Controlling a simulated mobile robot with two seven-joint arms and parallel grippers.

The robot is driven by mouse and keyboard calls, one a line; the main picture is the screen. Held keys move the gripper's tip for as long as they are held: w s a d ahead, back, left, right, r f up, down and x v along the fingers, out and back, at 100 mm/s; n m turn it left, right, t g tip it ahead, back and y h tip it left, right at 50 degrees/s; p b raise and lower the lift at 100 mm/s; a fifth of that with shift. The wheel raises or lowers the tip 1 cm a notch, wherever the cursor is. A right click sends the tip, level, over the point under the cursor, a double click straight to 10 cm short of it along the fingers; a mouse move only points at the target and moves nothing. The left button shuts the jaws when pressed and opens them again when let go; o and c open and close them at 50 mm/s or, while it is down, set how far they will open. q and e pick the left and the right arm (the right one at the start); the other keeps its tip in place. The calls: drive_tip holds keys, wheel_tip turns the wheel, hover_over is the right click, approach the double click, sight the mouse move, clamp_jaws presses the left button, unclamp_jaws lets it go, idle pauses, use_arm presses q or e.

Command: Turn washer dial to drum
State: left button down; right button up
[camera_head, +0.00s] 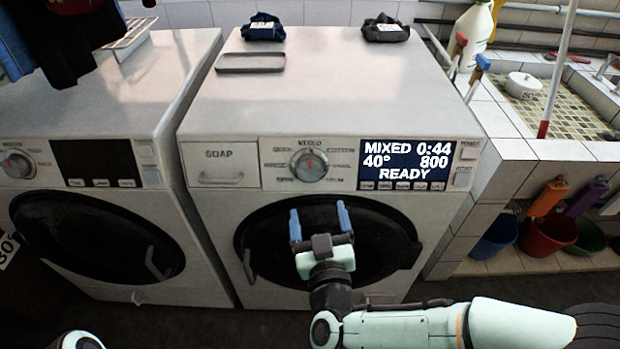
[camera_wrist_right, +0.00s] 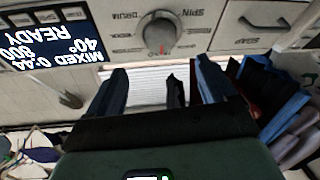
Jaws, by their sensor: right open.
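The washer dial (camera_head: 309,165) is a round grey knob on the front panel of the right-hand washer (camera_head: 300,80). Its red mark points up toward the top label, and the display (camera_head: 408,165) reads MIXED 0:44, 40°, 800, READY. In the right wrist view the dial (camera_wrist_right: 160,33) shows upside down, with labels DRUM and SPIN on either side. My right gripper (camera_head: 320,218) is open and empty, its blue fingers pointing up in front of the dark door, below the dial and apart from it. The fingers (camera_wrist_right: 161,70) show there too. My left gripper is out of view.
A second washer (camera_head: 90,110) stands at the left. A soap drawer (camera_head: 218,165) sits left of the dial. A tiled sink counter (camera_head: 560,150) with coloured buckets (camera_head: 548,232) under it is at the right. Space directly before the dial looks clear.

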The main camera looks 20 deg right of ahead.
sight(310, 173)
drive_tip(key=w, duration=0.3)
drive_tip(key=w+d, duration=0.1)
drive_tip(key=w, duration=0.3)
drive_tip(key=w+b, duration=0.1)
drive_tip(key=w, duration=0.2)
drive_tip(key=shift+w+d, duration=0.2)
drive_tip(key=c, duration=1)
